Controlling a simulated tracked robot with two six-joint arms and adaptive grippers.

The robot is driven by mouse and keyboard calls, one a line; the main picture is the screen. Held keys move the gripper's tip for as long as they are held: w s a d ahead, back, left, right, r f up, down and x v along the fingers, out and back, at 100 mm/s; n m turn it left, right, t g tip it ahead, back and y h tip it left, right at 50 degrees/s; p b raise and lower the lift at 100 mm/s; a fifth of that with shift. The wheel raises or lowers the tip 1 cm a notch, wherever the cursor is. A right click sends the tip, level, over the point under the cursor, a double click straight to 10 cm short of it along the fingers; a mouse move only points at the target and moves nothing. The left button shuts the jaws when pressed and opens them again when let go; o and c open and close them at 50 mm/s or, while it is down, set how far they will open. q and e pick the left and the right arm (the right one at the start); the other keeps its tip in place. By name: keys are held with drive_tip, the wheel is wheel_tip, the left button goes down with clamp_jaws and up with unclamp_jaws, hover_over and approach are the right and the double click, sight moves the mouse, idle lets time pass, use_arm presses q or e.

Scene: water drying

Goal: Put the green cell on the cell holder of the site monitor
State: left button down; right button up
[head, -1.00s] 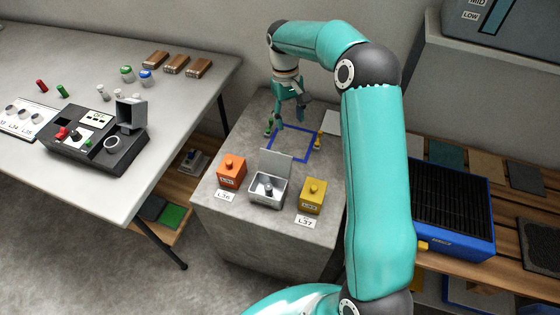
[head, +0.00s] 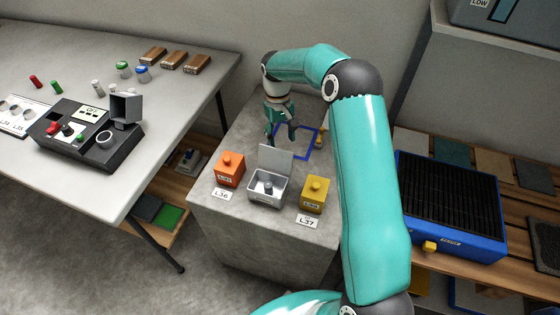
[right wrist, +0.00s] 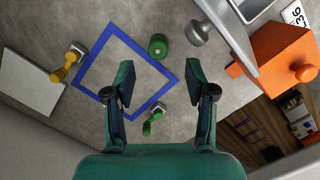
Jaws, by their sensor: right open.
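A green cylinder, which I take for the green cell (right wrist: 157,46), stands on the concrete block in the right wrist view, just outside the blue square outline. My right gripper (head: 281,142) is open and empty; in the right wrist view its fingertips (right wrist: 160,78) straddle the line to the green cylinder, apart from it. The cylinder does not show clearly in the head view. A grey metal box (head: 266,190) with a raised lid and a post inside, perhaps the site monitor, stands nearer on the block. A black instrument (head: 95,148) with a round socket sits on the left table.
An orange box (head: 230,168) and yellow box (head: 314,193) flank the grey box. Small green (right wrist: 152,122) and yellow (right wrist: 65,68) fittings stand beside the blue outline (right wrist: 92,62). A grey knob (right wrist: 199,32) is near the lid. Another green cylinder (head: 56,87) lies on the left table.

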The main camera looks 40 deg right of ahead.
drive_tip(key=shift+s+f, duration=0.2)
drive_tip(key=shift+f, duration=0.75)
drive_tip(key=shift+s+f, duration=0.15)
drive_tip(key=shift+f, duration=0.75)
drive_tip(key=shift+s+f, duration=0.2)
drive_tip(key=shift+f, duration=0.75)
clamp_jaws()
